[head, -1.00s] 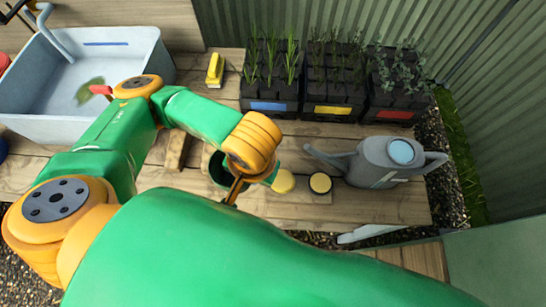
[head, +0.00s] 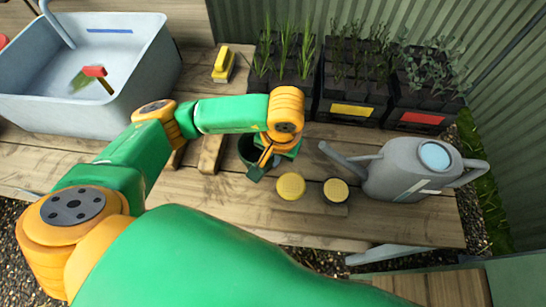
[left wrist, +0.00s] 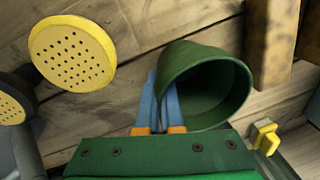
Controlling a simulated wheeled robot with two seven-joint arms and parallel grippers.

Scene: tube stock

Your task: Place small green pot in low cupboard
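The small green pot (head: 246,151) is over the wooden bench in the head view, its mouth partly covered by my left gripper (head: 264,163). In the left wrist view the pot (left wrist: 205,80) is tilted in the picture with its dark inside showing. The blue fingers of my left gripper (left wrist: 159,100) are close together at the pot's rim and appear shut on its wall. Whether the pot is clear of the bench is hard to tell. My right gripper is not in view. I cannot make out a low cupboard.
Two yellow perforated discs (head: 291,186) and (head: 336,190) lie right of the pot. A grey watering can (head: 405,168) stands farther right. A wooden block (head: 211,154) lies left.

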